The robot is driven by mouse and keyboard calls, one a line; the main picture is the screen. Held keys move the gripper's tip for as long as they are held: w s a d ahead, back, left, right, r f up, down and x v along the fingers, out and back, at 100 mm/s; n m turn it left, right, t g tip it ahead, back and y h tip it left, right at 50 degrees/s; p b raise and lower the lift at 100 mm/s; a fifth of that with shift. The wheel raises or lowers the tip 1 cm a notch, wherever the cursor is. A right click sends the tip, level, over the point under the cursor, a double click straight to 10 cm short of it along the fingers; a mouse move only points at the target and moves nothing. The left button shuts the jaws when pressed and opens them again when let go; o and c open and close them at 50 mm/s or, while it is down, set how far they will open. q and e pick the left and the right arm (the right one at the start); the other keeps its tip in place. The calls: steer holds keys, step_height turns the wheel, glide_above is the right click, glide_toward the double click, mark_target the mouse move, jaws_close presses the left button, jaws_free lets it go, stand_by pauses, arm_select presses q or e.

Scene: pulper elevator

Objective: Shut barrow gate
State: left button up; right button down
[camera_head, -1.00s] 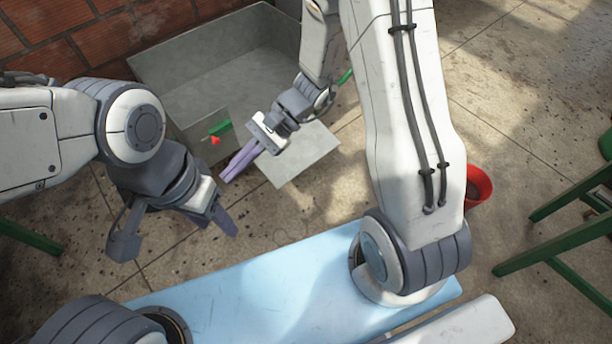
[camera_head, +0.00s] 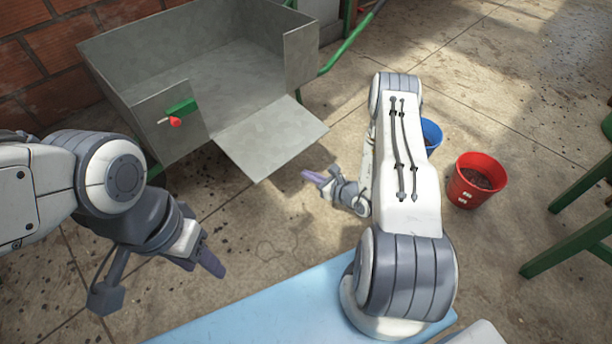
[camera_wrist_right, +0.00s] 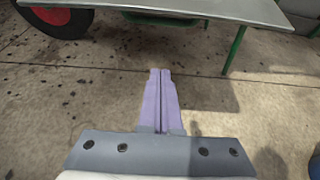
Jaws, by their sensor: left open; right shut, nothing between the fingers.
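The grey metal barrow (camera_head: 150,70) stands at the upper left of the head view. Its gate (camera_head: 268,138) hangs open, folded outward and down from the front opening. A green latch with a red knob (camera_head: 175,122) sits on the front panel left of the opening. My right gripper (camera_head: 308,176) is shut and empty, in front of and to the right of the gate, apart from it. In the right wrist view its closed fingers (camera_wrist_right: 160,95) point at the floor below the gate's edge (camera_wrist_right: 200,10). My left gripper (camera_head: 214,262) is open and empty, below the latch panel, touching nothing.
A red bucket (camera_head: 476,180) and a blue bucket (camera_head: 430,135) stand on the floor to the right. Green legs of a stand (camera_head: 570,225) are at the right edge. A red wheel (camera_wrist_right: 48,15) shows in the right wrist view. The floor in front of the barrow is clear.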

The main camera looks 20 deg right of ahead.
steer(key=f+b+x, duration=0.1)
steer(key=b+x, duration=0.3)
steer(key=x, duration=0.4)
step_height(320, 180, up, 5)
steer(key=shift+s+r, duration=0.1)
steer(key=shift+s, duration=0.05)
